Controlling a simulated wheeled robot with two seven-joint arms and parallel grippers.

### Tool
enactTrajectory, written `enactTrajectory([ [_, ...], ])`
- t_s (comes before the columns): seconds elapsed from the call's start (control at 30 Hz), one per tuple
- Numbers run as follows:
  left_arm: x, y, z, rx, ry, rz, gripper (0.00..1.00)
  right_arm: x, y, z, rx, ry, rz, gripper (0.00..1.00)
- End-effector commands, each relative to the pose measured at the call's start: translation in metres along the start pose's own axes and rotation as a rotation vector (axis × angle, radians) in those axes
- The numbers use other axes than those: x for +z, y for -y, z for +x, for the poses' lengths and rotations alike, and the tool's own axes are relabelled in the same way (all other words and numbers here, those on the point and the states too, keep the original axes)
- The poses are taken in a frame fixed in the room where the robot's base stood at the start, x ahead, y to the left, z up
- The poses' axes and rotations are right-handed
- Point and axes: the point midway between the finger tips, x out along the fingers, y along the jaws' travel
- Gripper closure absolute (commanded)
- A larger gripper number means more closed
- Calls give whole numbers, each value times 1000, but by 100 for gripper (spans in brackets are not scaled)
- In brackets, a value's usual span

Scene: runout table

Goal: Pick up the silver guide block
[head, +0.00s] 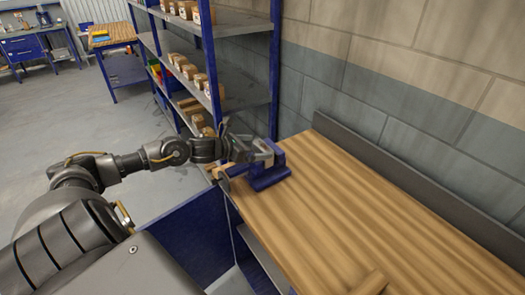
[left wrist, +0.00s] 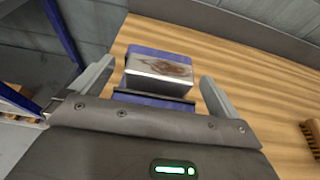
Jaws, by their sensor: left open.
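The silver guide block (left wrist: 158,71) shows in the left wrist view as a shiny block with a brownish patch on its face. It sits at a blue vise-like fixture (left wrist: 155,52), which also shows in the head view (head: 270,179) at the far left end of the wooden table. My left gripper (head: 264,152) is open over the fixture. In the left wrist view its fingers stand on either side of the block, with gaps showing on both sides. In the head view the gripper largely hides the block. My right gripper is not in view.
The wooden table (head: 340,210) is mostly bare, with a grey back rail (head: 400,185) along the wall. A wooden piece (head: 371,283) lies at the near edge; a brush (left wrist: 311,134) shows at right in the wrist view. Blue shelving (head: 245,85) with boxes stands behind.

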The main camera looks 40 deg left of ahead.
Motion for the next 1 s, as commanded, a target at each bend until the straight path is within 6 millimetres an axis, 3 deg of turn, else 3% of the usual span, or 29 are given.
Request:
enactTrajectory([
  [0.4, 0, 1, 10, -2, 0, 1, 1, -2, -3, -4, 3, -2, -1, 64],
  [0.87, 0, 1, 10, -1, 0, 1, 62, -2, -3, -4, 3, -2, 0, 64],
  [1.0, 3, 0, 10, 0, 6, 2, 62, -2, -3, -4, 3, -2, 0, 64],
])
